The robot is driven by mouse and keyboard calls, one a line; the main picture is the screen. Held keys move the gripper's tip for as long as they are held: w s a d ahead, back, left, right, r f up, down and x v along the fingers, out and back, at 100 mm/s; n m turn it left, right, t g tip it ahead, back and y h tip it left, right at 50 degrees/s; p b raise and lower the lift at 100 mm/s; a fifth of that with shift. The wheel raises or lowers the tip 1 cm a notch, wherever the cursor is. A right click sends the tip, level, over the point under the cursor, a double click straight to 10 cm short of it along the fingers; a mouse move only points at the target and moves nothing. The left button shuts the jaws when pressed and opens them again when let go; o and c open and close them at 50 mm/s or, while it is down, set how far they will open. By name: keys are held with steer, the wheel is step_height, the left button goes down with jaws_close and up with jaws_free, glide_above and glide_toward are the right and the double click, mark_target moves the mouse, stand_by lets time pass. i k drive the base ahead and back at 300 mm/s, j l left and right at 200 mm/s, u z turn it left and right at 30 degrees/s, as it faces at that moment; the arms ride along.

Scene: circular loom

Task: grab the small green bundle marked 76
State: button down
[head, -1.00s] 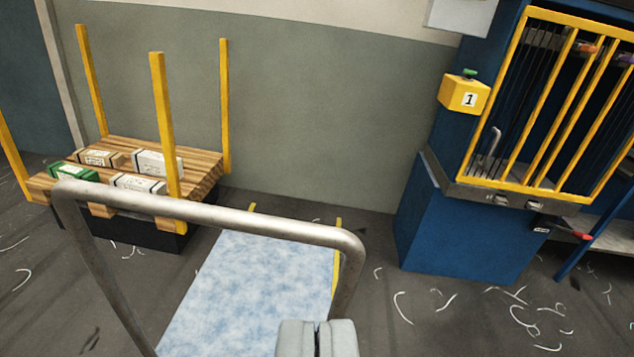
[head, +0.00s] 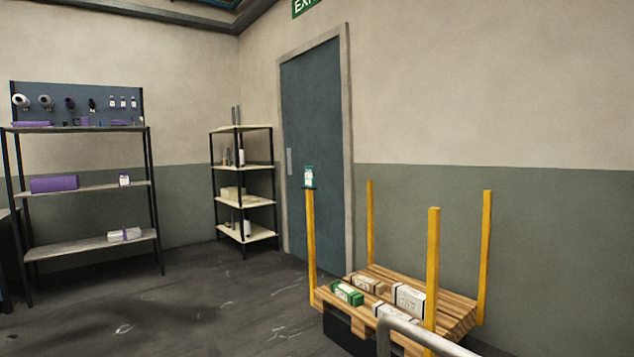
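A small green bundle (head: 347,293) with a white label lies on the wooden pallet (head: 456,312), near its left edge. Its number is too small to read. Beige and white bundles lie beside it: a beige one (head: 366,285) behind it, a white one (head: 409,300) to the right, and another partly seen in front. Yellow posts stand at the pallet's corners. My gripper is not in view.
A grey metal rail (head: 408,330) crosses the bottom right, in front of the pallet. Shelves (head: 90,185) stand at the left, a corner rack (head: 245,200) beside the closed door (head: 315,150). The floor (head: 200,310) left of the pallet is clear apart from thread scraps.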

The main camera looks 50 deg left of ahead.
mark_target(355, 299)
steer(key=u, duration=1.5)
